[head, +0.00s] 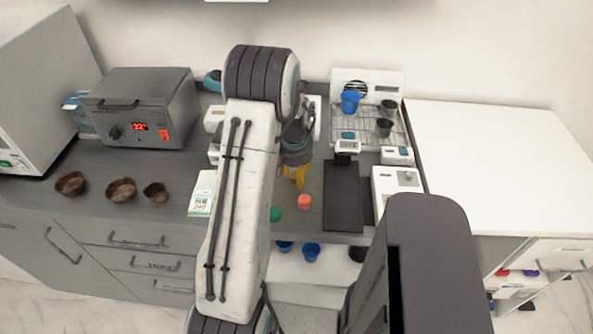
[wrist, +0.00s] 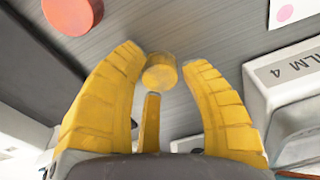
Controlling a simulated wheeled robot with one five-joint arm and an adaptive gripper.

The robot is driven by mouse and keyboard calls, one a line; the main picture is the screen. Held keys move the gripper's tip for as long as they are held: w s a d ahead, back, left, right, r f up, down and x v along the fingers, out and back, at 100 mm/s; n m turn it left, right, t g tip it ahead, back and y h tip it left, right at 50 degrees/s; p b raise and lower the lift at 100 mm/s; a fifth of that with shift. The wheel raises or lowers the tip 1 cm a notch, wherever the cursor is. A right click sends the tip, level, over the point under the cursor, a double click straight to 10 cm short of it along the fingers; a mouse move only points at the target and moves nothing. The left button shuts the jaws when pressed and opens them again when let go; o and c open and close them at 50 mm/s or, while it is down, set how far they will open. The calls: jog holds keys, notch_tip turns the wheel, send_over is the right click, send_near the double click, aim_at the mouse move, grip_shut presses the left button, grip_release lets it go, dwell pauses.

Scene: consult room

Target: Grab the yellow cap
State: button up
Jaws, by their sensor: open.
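The yellow cap (wrist: 161,74) is a small round disc on the grey counter in the wrist view. It shows between the ends of my gripper's (wrist: 165,58) yellow fingers, with a gap visible on each side. The fingers are spread open and hold nothing. In the head view my gripper (head: 298,173) points down at the counter, behind my arm. The yellow cap cannot be made out there, hidden by or blending with the yellow fingers.
An orange-red cap (head: 304,202) and a green cap (head: 275,214) lie near the counter's front edge. A dark mat (head: 343,200) is right of my gripper. A white device labelled "LM 4" (wrist: 285,75) stands close on the right. Brown bowls (head: 121,190) sit left.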

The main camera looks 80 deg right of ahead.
jog(key=shift+f, duration=0.3)
jog(key=c, duration=0.5)
